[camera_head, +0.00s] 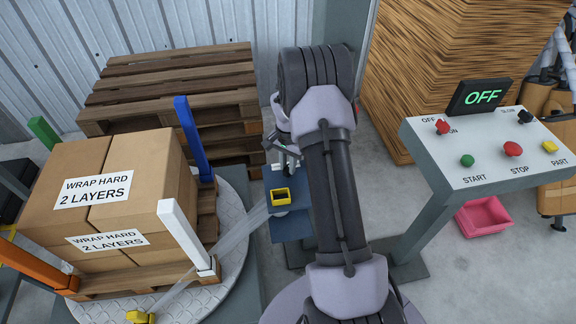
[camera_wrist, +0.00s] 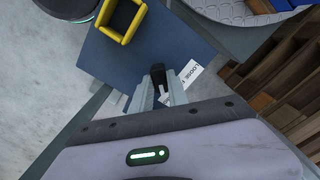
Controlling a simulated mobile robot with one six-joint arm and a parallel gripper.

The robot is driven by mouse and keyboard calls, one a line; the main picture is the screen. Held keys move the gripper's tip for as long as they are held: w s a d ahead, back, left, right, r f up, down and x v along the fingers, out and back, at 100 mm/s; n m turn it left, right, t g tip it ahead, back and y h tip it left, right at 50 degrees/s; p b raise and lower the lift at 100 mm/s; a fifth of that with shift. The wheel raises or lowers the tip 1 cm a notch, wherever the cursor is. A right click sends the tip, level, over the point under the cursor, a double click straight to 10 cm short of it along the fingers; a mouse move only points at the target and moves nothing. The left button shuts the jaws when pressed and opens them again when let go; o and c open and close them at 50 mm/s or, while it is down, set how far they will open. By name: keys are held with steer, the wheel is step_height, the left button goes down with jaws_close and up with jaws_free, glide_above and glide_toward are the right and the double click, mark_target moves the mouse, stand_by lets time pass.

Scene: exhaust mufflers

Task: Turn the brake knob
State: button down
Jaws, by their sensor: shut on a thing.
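The brake knob (camera_wrist: 157,74) is small and black, beside a white label (camera_wrist: 190,73) that begins "LOOSE", on a blue post top (camera_wrist: 105,60). In the wrist view my gripper (camera_wrist: 159,90) is shut on the knob, with one finger on each side of it. In the head view my gripper (camera_head: 287,150) is at the back of the blue post (camera_head: 290,222); the knob is hidden there or too small to tell.
A yellow-rimmed holder (camera_head: 280,196) is on the post. Wrapped-load boxes (camera_head: 112,185) stand on a round turntable (camera_head: 232,215) at left, with clear film (camera_head: 230,245) between. A console (camera_head: 490,150) showing "OFF" is at right, and stacked pallets (camera_head: 175,80) are behind.

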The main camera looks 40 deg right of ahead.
steer(key=shift+m, duration=0.4)
steer(key=c, duration=1.3)
jaws_free()
steer(key=shift+r, duration=0.1)
step_height(320, 180, up, 17)
steer(key=p, duration=0.6)
steer(key=shift+r, duration=0.1)
